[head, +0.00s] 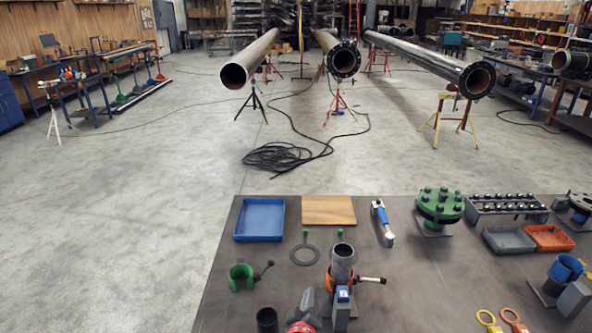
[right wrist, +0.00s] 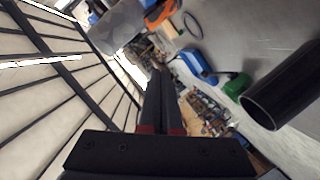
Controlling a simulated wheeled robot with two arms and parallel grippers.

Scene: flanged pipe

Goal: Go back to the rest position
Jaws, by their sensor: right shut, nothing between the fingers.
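My right gripper (head: 307,299) shows at the bottom edge of the head view, low over the front of the bench, as a grey and red shape. In the right wrist view its two dark fingers (right wrist: 159,75) lie together, with red bands at their base. They are shut with nothing between them. In the head view it is between a dark open cylinder (head: 267,320) on its left and a grey upright pipe piece (head: 343,262) in an orange clamp on its right. My left gripper is in neither view.
The bench (head: 225,300) carries a blue tray (head: 259,219), a wooden board (head: 328,210), a green clamp (head: 241,277), a green flange (head: 440,205) and a blue-handled tool (head: 382,220). Beyond it, the floor (head: 150,200) is open, with a coiled cable (head: 278,157) and long pipes on stands.

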